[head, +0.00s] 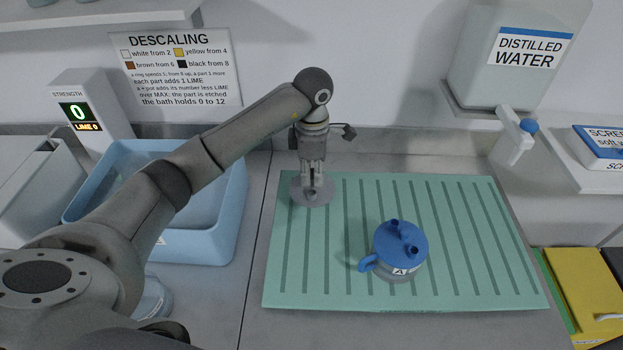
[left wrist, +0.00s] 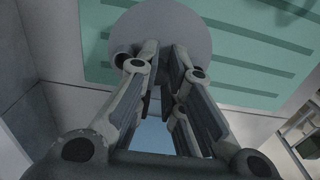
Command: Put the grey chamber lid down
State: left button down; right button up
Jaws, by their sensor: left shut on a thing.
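The grey chamber lid (head: 325,195) is a flat round disc at the back left corner of the green ribbed mat (head: 470,282). My left gripper (head: 312,187) points down from above and is shut on the middle of the lid. I cannot tell whether the lid touches the mat or hangs just above it. In the left wrist view the lid (left wrist: 170,32) shows beyond the fingers (left wrist: 160,82), with the green mat (left wrist: 240,75) behind it. The fingers hide the gripped part. My right gripper is not in view.
A blue-topped chamber (head: 400,245) labelled A stands on the mat, right of and nearer than the lid. A blue bath (head: 225,235) stands to the left, partly behind my arm. A distilled water tank (head: 505,75) with a tap hangs at back right. The mat's right side is clear.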

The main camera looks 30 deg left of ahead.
aim_at(311, 184)
pick_arm(q)
jog(key=shift+w+a+f, duration=0.2)
jog(key=shift+w+f, duration=0.1)
jog(key=shift+f, duration=0.15)
notch_tip(311, 184, down, 3)
jog(key=shift+w+a+r+p, duration=0.1)
jog(key=shift+w+r+p, duration=0.1)
jog(key=shift+p, duration=0.85)
jog(key=shift+f, duration=0.5)
jog(key=shift+f, duration=0.1)
jog(key=c, duration=1.5)
grip_release()
jog(key=shift+c, duration=0.2)
